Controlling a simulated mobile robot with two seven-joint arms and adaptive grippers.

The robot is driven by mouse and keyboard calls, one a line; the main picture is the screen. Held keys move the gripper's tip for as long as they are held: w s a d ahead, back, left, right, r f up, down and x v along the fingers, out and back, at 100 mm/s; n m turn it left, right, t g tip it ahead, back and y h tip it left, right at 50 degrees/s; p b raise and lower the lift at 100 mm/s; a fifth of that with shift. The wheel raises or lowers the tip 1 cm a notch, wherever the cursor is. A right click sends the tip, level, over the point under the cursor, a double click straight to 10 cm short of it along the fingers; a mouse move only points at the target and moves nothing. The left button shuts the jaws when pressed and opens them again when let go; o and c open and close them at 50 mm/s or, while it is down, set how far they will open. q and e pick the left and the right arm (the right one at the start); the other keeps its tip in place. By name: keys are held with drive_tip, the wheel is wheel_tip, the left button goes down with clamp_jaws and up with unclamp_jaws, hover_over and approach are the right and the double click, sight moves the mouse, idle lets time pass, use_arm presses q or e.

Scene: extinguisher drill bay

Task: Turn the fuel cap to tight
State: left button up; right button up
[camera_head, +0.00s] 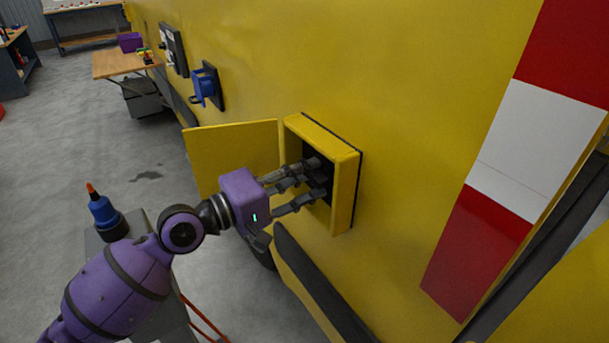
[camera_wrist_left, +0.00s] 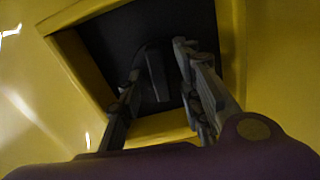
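The fuel cap (camera_wrist_left: 157,75) is dark, with a straight raised grip bar, and sits inside the dark recess of a yellow filler box (camera_head: 347,190) on the yellow vehicle side. My left gripper (camera_head: 317,179) reaches into the box. In the left wrist view my left gripper (camera_wrist_left: 158,62) is open, one finger on each side of the bar, with gaps visible between the fingers and the bar. Whether the fingertips touch the cap's rim I cannot tell. In the head view the fingers and shadow hide the cap. My right gripper is not in view.
The box's yellow door (camera_head: 230,155) stands open to the left of my gripper. A blue fitting (camera_head: 205,86) is on the vehicle side farther back. A blue bottle with an orange tip (camera_head: 103,210) stands on a grey surface at the left. The floor beyond is mostly clear.

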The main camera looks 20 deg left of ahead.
use_arm(q)
clamp_jaws()
